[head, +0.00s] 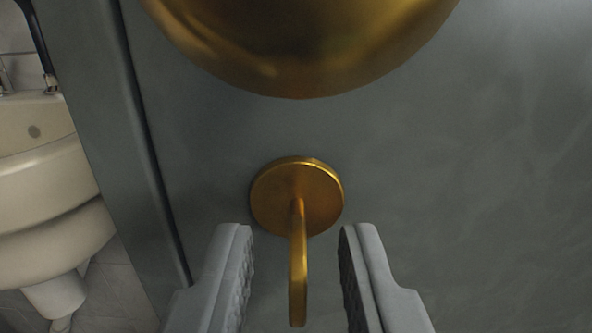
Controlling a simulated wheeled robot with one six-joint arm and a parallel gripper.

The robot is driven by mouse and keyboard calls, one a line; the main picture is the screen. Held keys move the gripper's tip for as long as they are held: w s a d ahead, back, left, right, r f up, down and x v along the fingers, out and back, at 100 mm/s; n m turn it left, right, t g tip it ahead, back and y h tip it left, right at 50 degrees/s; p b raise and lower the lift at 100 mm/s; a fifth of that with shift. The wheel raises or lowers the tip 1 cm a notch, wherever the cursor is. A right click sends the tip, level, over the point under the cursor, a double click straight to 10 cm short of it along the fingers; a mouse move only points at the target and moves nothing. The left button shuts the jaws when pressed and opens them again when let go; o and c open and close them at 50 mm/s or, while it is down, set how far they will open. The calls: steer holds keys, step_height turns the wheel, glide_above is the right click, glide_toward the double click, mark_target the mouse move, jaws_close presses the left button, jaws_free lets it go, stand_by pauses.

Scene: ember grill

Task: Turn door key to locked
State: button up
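The door key (298,265) is brass-coloured and stands out from a round brass plate (270,197) on the grey-green door (450,170). Its flat grip shows nearly edge-on, as a narrow upright strip. My gripper (298,240) is open, with one grey finger to the left of the key and one to the right. There is a gap on both sides, and neither finger appears to touch the key. The lower ends of the fingers run out of the frame.
A large rounded brass knob (300,45) sits above the key, cut off by the top edge. The door's edge (150,150) runs down on the left. Beyond it stand a cream basin (50,180) and a tiled floor. The door surface to the right is bare.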

steer(key=shift+w, duration=1.15)
steer(key=shift+c, duration=0.5)
jaws_close()
